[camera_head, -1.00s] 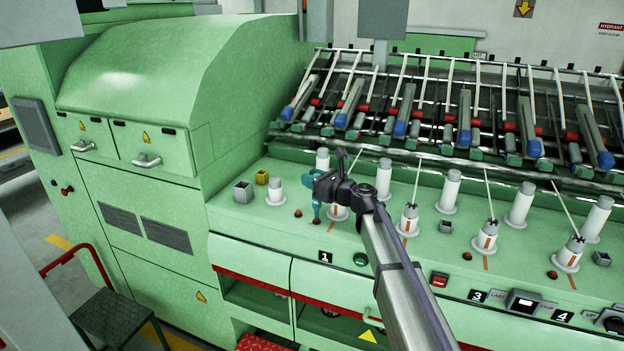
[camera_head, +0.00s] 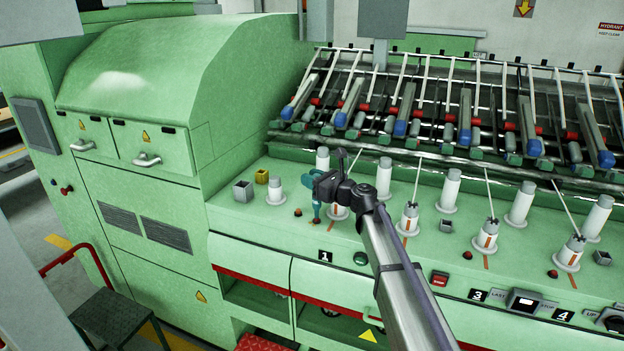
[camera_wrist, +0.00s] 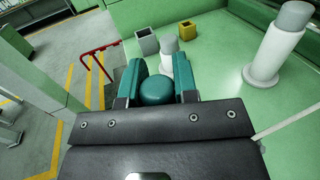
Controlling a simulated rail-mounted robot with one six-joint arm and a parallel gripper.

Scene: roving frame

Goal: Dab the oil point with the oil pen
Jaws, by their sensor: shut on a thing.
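My gripper (camera_head: 318,184) is over the green deck at the left end of the spindle row. It is shut on the teal oil pen (camera_head: 316,208), which points down, roughly upright. In the wrist view my gripper's teal fingers (camera_wrist: 160,74) stand on both sides of the pen's round teal top (camera_wrist: 157,91). The pen's tip is at or just above a small dark reddish spot (camera_head: 315,221) on the deck, possibly the oil point. I cannot tell whether they touch. In the wrist view the tip and the spot are hidden.
A red button (camera_head: 298,212) is just left of the pen. A white spindle (camera_head: 275,191), a grey open box (camera_head: 243,191) and a yellow box (camera_head: 262,177) stand further left. Several white bobbins (camera_head: 384,178) stand behind and to the right. The deck's front edge is close.

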